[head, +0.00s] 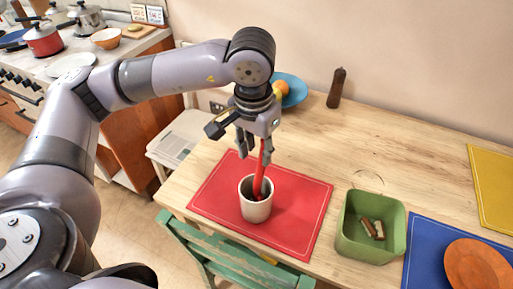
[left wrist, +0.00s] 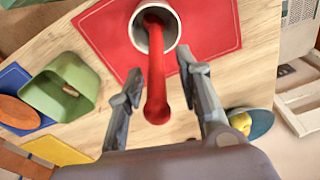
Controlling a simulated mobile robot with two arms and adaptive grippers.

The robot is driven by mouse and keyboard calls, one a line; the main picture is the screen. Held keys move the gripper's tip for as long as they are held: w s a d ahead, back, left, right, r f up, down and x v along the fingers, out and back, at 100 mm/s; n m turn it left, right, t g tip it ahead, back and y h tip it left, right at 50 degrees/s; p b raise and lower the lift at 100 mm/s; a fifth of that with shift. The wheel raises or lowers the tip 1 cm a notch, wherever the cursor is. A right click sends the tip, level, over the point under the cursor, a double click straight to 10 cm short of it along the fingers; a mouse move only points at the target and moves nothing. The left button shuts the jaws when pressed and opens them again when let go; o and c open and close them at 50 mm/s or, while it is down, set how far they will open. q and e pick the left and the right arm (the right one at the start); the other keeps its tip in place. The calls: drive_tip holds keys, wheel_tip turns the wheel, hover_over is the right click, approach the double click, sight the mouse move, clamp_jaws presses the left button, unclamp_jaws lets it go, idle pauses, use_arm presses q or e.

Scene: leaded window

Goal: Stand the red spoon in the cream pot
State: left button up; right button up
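The cream pot (head: 256,211) stands upright on the red placemat; the left wrist view also shows it (left wrist: 139,35). The red spoon (head: 261,178) stands in the pot, its handle rising above the rim and leaning slightly. Its lower end is hidden inside the pot. In the left wrist view the spoon's handle (left wrist: 157,95) points toward my wrist. My left gripper (head: 255,153) is just above the pot, around the upper handle. Its fingers are spread, with a visible gap on each side of the handle. My right gripper is not in view.
The red placemat (head: 302,205) lies on the wooden table (head: 400,155). A green bin (head: 358,247) with small brown pieces stands right of it. A blue mat (head: 421,240) bears a brown plate (head: 478,265). A pepper mill (head: 336,88) and blue plate (head: 294,97) are behind. A green chair (head: 215,252) is in front.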

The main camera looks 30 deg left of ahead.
use_arm(q)
drive_tip(key=shift+o, duration=0.6)
drive_tip(key=shift+r, duration=0.1)
wheel_tip(320, 180, up, 12)
drive_tip(key=s, duration=0.1)
drive_tip(key=shift+s, duration=0.15)
drive_tip(key=shift+d, duration=0.1)
idle(0.6)
